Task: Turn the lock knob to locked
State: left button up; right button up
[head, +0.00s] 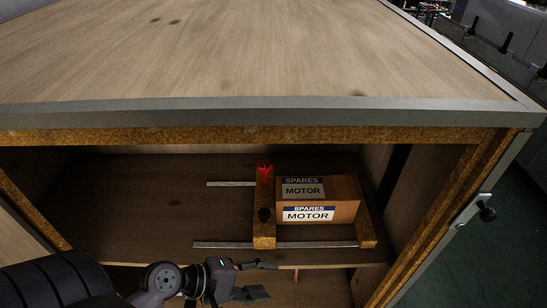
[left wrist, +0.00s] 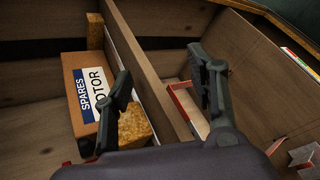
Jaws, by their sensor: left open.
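Two knob-like parts sit on a rust-brown wooden bar (head: 264,236) inside the cabinet: a red one (head: 265,172) at its far end and a black one (head: 264,214) nearer the front. My left gripper (head: 262,280) is open and empty, in front of and below the shelf edge, apart from these knobs. Its two spread fingers (left wrist: 163,92) show in the left wrist view. My right gripper is not in view.
A cardboard box (head: 338,212) labelled SPARES MOTOR stands right of the bar; it also shows in the left wrist view (left wrist: 76,72). Metal rails (head: 222,244) run along the shelf. The wooden top (head: 250,55) overhangs. Shelf left of the bar is clear.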

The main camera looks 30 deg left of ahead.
pick_arm(q)
jog(key=a+r+n+t, duration=0.1)
jog(key=n, duration=0.1)
jog(key=w+a+r+n+t, duration=0.1)
jog(key=a+r+n, duration=0.1)
jog(key=w+a+r+n+t, duration=0.1)
jog(key=r+n, duration=0.1)
jog(key=shift+w+a+r, duration=0.1)
jog(key=shift+w+a, duration=0.05)
jog(key=shift+w, duration=0.05)
jog(key=w+a+r+n+t+y, duration=0.1)
jog(key=a+r+n+t+y, duration=0.15)
jog(key=a+n, duration=0.35)
jog(key=a+r+n+t+y, duration=0.1)
jog(key=a+r+n+t, duration=0.25)
jog(key=a+n, duration=0.35)
jog(key=p, duration=0.6)
send_near(259, 168)
jog(key=x, duration=0.9)
jog(key=shift+w+r, duration=0.15)
jog(key=shift+w, duration=0.1)
jog(key=shift+w+d, duration=0.2)
jog(key=shift+w, duration=0.3)
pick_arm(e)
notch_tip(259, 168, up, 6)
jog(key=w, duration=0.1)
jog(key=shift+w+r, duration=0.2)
pick_arm(q)
jog(key=shift+c, duration=0.3)
